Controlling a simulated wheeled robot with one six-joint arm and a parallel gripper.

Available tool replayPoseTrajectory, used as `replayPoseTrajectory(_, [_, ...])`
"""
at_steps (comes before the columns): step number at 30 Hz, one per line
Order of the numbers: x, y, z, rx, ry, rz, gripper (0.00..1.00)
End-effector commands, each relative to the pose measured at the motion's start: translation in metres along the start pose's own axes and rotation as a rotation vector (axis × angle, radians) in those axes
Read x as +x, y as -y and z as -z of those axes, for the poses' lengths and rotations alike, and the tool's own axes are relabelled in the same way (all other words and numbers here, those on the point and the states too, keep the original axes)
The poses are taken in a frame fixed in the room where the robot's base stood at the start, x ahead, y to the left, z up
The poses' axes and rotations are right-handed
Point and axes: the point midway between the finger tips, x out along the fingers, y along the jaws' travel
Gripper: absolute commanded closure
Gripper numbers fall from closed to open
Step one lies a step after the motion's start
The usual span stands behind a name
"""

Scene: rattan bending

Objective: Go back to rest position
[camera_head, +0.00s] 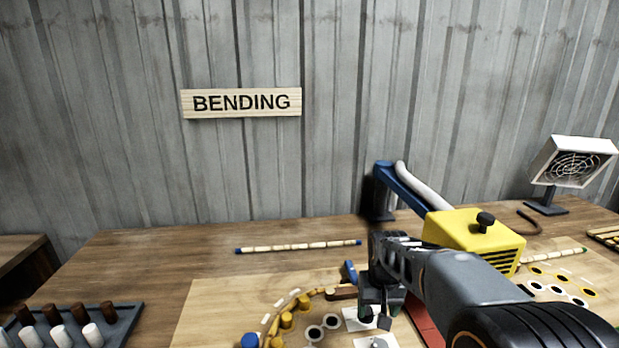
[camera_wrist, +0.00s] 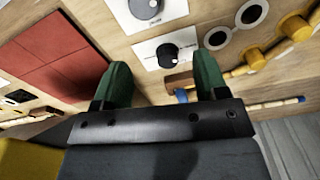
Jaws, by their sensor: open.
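My gripper (camera_head: 380,312) is over the front middle of the bending board (camera_head: 215,290), near a white panel with a dark knob. In the wrist view its two green fingers (camera_wrist: 163,85) stand apart with nothing held between them. The white panel with the black knob (camera_wrist: 168,55) lies beyond the fingertips. My arm reaches in from the lower right and hides part of the board and the red pad, which shows in the wrist view (camera_wrist: 45,60).
Yellow pegs (camera_head: 287,320) and a curved rattan piece (camera_head: 270,318) are left of my gripper. A straight rattan stick (camera_head: 298,247) lies behind. A yellow machine (camera_head: 475,238) stands close beside my arm. A grey tray of pegs (camera_head: 120,322) is at left, a fan heater (camera_head: 572,162) at right.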

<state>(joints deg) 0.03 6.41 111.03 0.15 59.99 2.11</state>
Motion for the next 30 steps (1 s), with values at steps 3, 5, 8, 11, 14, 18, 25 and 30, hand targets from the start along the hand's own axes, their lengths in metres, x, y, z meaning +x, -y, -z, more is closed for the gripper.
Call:
replayPoseTrajectory(3, [-0.009,0.000,-0.054,-0.025,-0.059,0.003,0.33])
replayPoseTrajectory(5, [-0.011,-0.001,-0.077,-0.033,-0.088,0.004,0.33])
replayPoseTrajectory(8, [-0.013,-0.002,-0.110,-0.042,-0.132,0.005,0.33])
replayPoseTrajectory(11, [-0.015,-0.002,-0.133,-0.045,-0.172,0.006,0.33])
replayPoseTrajectory(14, [-0.019,-0.002,-0.147,-0.046,-0.204,0.007,0.33])
replayPoseTrajectory(18, [-0.030,-0.003,-0.151,-0.048,-0.252,0.008,0.33])
replayPoseTrajectory(25, [-0.035,-0.003,-0.151,-0.049,-0.272,0.009,0.33])
replayPoseTrajectory(30, [-0.035,-0.003,-0.151,-0.048,-0.271,0.009,0.33])
